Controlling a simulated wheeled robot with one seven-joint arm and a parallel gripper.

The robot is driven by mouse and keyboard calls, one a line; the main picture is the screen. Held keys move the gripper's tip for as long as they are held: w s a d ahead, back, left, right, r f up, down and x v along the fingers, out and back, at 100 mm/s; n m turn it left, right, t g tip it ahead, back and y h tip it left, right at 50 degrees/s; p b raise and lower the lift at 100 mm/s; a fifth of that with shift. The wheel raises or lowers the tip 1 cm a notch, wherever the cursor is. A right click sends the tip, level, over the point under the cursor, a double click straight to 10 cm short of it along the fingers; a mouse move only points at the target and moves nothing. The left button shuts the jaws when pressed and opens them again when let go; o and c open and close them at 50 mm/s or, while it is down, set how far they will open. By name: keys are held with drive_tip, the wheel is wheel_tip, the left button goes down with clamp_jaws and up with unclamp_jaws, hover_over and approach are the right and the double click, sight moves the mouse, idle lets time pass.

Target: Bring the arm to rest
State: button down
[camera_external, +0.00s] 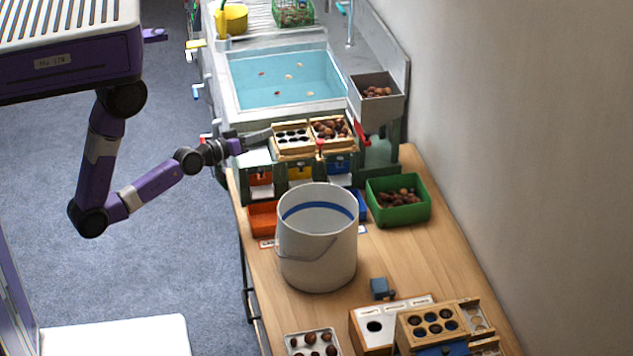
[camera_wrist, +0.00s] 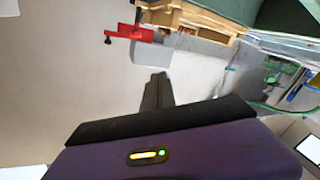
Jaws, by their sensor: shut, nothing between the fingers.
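My purple arm reaches from the left in the external view. My gripper (camera_external: 258,136) is at the left edge of the wooden sorting trays, level with their tops. Its dark fingers are together with nothing between them; whether they touch the tray frame I cannot tell. In the wrist view the closed fingers of my gripper (camera_wrist: 157,90) point up toward a plain pale surface. A red clamp-like part (camera_wrist: 130,33) and a wooden tray edge (camera_wrist: 190,17) show beyond the fingers.
A wooden tray with holes (camera_external: 293,139) stands beside a tray of chestnuts (camera_external: 329,117). A water-filled sink (camera_external: 285,103) lies behind. A white bucket (camera_external: 318,255), a green crate (camera_external: 427,208) and a wooden box with round holes (camera_external: 405,318) stand on the table. Open floor (camera_external: 190,260) lies left.

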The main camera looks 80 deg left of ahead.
drive_tip(key=s+d+f+m+g+h, duration=0.1)
drive_tip(key=s+d+m+h, duration=0.2)
drive_tip(key=s+d, duration=0.5)
drive_tip(key=s+d+f+m+g+h, duration=0.1)
drive_tip(key=s+d+m, duration=0.5)
drive_tip(key=s, duration=0.9)
drive_tip(key=shift+d+h, duration=0.9)
drive_tip(key=shift+d, duration=0.3)
